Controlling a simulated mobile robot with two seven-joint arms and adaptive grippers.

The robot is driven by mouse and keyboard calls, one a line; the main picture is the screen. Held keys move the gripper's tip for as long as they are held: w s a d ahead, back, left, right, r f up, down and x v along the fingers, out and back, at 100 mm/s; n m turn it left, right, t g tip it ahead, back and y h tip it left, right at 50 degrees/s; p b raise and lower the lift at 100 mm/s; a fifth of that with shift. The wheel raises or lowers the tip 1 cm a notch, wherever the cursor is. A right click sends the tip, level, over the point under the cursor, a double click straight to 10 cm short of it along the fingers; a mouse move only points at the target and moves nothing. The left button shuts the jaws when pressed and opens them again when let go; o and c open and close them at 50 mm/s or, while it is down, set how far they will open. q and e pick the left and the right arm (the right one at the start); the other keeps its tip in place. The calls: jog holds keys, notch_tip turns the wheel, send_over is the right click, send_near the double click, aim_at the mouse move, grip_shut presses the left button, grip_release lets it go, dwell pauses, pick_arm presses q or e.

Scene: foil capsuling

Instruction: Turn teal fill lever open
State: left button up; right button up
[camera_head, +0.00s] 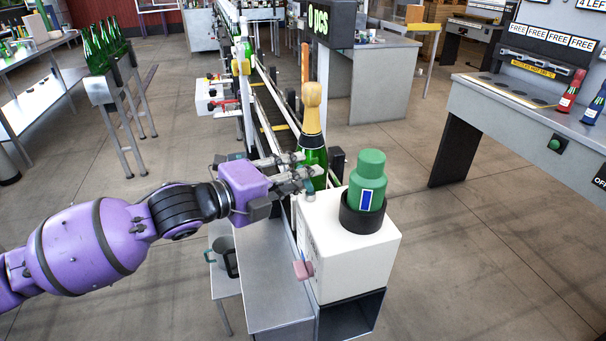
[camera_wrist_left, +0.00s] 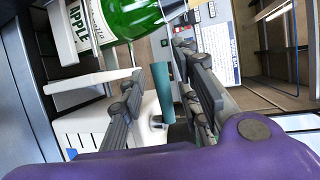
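The teal fill lever (camera_wrist_left: 163,90) stands out from the white machine box in the left wrist view, between my left gripper's two fingers. In the head view only a small teal part of the lever (camera_head: 310,188) shows by the fingertips. My left gripper (camera_head: 298,172) is open, with gaps between the lever and both fingers in the wrist view; it also shows there (camera_wrist_left: 160,68). The white machine box (camera_head: 345,255) carries a green canister (camera_head: 370,172) in a black collar on top. My right gripper is not in view.
A green gold-topped bottle (camera_head: 313,150) stands right behind the gripper and box; its labelled side shows in the wrist view (camera_wrist_left: 125,18). A pink lever (camera_head: 303,270) sticks out from the box's lower front. A grey mug (camera_head: 225,255) stands at the left.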

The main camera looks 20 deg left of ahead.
pick_arm(q)
jog(key=shift+w+d+f, duration=0.1)
jog(key=shift+w+d, duration=0.25)
jog(key=shift+w, duration=0.15)
grip_shut()
